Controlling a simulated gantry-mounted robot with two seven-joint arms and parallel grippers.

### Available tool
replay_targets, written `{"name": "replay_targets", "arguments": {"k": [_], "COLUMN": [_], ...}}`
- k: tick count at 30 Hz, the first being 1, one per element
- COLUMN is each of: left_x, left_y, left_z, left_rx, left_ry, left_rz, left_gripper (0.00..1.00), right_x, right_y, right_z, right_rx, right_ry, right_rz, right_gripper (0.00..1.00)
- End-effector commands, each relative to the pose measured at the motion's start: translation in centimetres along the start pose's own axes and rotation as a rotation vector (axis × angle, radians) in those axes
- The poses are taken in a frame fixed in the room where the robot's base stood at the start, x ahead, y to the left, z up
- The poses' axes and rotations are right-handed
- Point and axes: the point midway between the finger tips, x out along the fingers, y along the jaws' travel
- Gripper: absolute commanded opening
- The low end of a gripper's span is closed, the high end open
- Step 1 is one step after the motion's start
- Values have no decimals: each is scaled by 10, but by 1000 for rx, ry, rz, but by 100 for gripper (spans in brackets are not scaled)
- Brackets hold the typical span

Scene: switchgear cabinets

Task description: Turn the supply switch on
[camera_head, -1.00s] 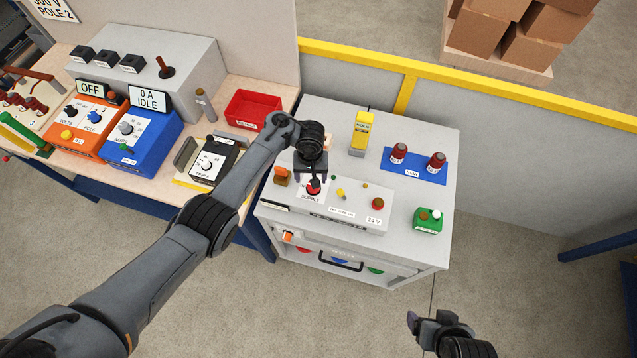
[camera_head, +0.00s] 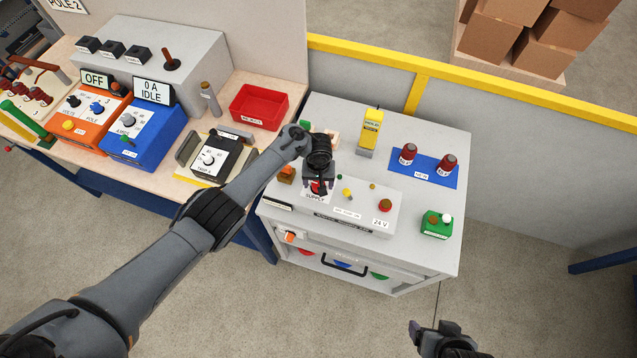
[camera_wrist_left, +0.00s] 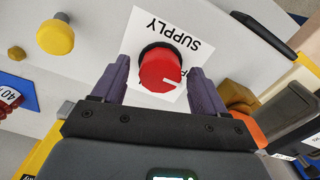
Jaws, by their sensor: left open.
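The supply switch is a red round knob with a white pointer line, on a white plate marked SUPPLY; it shows in the left wrist view (camera_wrist_left: 160,69). In the head view the SUPPLY plate (camera_head: 315,198) is on the grey panel, and the knob is mostly hidden under my gripper. My left gripper (camera_head: 318,186) is open, pointing down at the knob. In the wrist view its two fingers (camera_wrist_left: 158,84) stand on either side of the knob, with small gaps visible. My right gripper (camera_head: 430,335) is at the bottom, away from the cabinet; its jaws are unclear.
On the panel near the switch are a yellow button (camera_wrist_left: 55,37), a red button (camera_head: 385,205) and an orange block (camera_head: 287,174). A green box (camera_head: 437,225), a yellow tester (camera_head: 370,132) and red terminals (camera_head: 446,164) stand on the cabinet top. A red tray (camera_head: 258,106) lies left.

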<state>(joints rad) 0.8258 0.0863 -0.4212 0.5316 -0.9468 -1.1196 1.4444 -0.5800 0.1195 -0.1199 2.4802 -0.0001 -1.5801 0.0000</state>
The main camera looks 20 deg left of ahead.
Motion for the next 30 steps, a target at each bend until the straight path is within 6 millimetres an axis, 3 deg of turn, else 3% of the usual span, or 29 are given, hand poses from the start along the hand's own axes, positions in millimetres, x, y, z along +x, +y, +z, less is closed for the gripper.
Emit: {"name": "replay_targets", "arguments": {"k": [9, 21, 30], "left_x": [2, 2, 2], "left_y": [0, 0, 0], "left_z": [0, 0, 0], "left_rx": [1, 0, 42], "left_ry": [0, 0, -1], "left_rz": [0, 0, -1], "left_gripper": [73, 17, 17], "right_x": [1, 1, -1], "right_y": [0, 0, 0], "right_z": [0, 1, 0], "right_rx": [0, -1, -1], "right_ry": [-1, -1, -1], "right_rz": [0, 0, 0], "right_gripper": [80, 80, 80]}}
